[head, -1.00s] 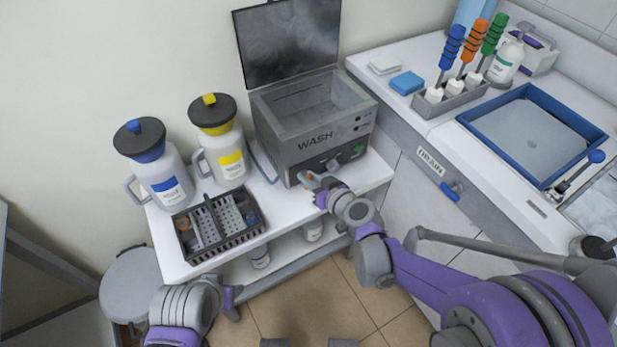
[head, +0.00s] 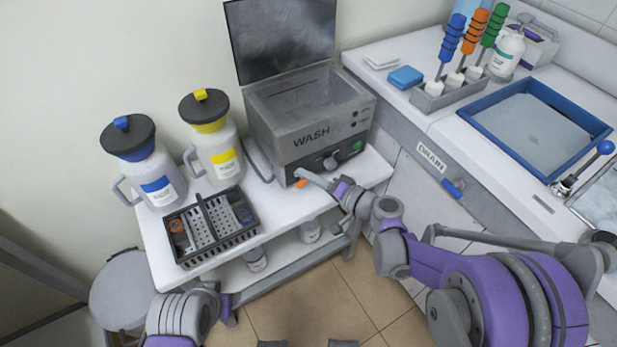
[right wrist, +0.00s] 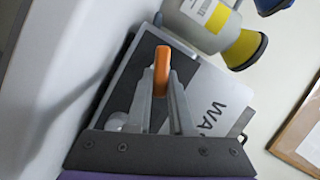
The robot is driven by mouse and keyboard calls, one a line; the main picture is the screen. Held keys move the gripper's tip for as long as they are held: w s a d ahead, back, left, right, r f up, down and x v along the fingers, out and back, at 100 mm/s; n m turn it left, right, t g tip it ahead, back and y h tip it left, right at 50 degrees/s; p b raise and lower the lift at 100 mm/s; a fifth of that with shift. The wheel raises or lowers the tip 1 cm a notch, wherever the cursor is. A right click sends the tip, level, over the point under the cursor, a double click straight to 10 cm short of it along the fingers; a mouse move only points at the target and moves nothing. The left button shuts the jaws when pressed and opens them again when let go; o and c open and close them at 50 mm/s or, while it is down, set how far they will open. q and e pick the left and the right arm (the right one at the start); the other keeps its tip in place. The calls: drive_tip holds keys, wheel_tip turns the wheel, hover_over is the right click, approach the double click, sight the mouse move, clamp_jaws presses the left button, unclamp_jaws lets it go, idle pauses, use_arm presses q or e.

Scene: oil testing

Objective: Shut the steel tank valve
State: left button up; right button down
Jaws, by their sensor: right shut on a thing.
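The steel wash tank (head: 315,136) stands on the white cart with its lid raised. An orange valve lever (head: 301,184) shows low on its front, beside a short grey spout. My right gripper (head: 314,180) reaches the lever from the right. In the right wrist view, the orange lever (right wrist: 162,72) is between the two fingertips, and the gripper (right wrist: 161,88) is shut on it. The valve body is mostly hidden by the fingers. My left gripper (head: 226,308) hangs low in front of the cart, away from the tank; its jaw opening is unclear.
A blue-labelled jug (head: 150,175) and a yellow-labelled jug (head: 217,152) stand left of the tank. A dark rack (head: 212,246) sits at the cart's front. A counter with a blue tray (head: 470,118) is at the right. Open floor lies before the cart.

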drive_tip(key=m+y+b, duration=0.1)
drive_tip(key=m, duration=0.1)
drive_tip(key=m+y+b, duration=0.1)
drive_tip(key=m, duration=0.1)
drive_tip(key=shift+f+t, duration=0.3)
drive_tip(key=shift+f, duration=0.05)
idle(0.5)
drive_tip(key=c, duration=0.8)
unclamp_jaws()
drive_tip(key=shift+d, duration=0.1)
drive_tip(key=v, duration=1)
drive_tip(key=shift+s+d, duration=0.25)
drive_tip(key=shift+a, duration=0.1)
